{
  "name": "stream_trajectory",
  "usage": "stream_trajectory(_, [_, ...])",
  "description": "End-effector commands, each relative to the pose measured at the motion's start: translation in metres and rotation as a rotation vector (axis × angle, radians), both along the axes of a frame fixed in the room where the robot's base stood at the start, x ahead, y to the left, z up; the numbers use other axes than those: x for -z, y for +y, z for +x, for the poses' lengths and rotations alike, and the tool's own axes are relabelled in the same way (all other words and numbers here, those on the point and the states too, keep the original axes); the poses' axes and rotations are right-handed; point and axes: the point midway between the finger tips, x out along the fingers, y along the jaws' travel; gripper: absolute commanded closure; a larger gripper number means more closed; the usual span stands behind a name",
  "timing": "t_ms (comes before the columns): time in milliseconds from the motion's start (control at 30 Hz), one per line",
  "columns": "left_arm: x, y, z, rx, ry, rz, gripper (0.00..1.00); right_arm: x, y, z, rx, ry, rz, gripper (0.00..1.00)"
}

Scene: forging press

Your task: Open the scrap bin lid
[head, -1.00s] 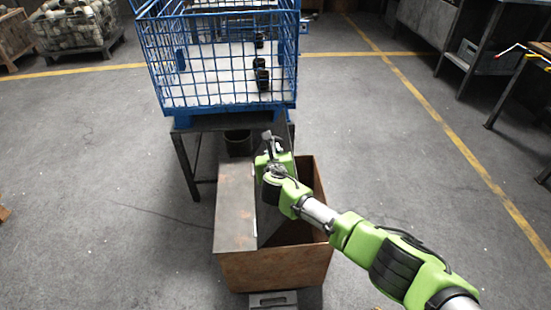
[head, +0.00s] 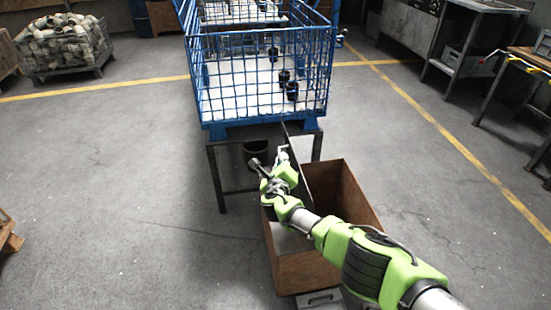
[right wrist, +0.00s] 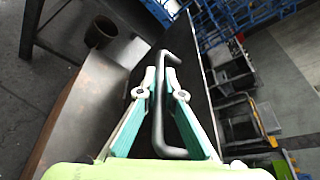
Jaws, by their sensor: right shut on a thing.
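The scrap bin (head: 308,272) is a rusty brown box on the floor, seen in the head view with the right part of its top open. Its dark lid (head: 292,143) stands steeply raised, near upright, and shows as a thin plate partly behind my right gripper (head: 270,170). In the right wrist view, the two teal fingers of the right gripper (right wrist: 161,88) are shut on the lid's dark bar handle (right wrist: 160,125). The lid (right wrist: 187,70) stands just beyond the handle. My left gripper is not in view.
A blue wire cage (head: 262,90) with black parts stands on a dark table (head: 213,165) close behind the bin. A dark bucket (head: 256,147) is under that table. A grey step-like piece (head: 318,299) lies at the bin's front.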

Motion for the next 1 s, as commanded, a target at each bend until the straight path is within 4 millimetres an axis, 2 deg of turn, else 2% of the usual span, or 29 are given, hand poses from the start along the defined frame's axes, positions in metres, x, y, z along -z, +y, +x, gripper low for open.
stream_trajectory(467, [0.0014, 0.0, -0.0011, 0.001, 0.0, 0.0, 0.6, -0.0007, 0.0005, 0.0002, -0.007, -0.006, -0.013, 1.0])
stream_trajectory(500, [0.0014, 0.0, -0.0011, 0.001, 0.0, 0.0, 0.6, -0.0007, 0.0004, 0.0002, -0.007, -0.006, -0.013, 0.87])
stream_trajectory(567, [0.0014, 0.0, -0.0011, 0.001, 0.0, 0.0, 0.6, -0.0005, 0.0001, 0.0002, -0.006, -0.005, -0.013, 0.75])
stream_trajectory(1000, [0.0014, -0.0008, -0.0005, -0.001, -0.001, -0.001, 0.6, 0.0014, -0.0011, -0.0023, -0.002, -0.003, -0.011, 0.75])
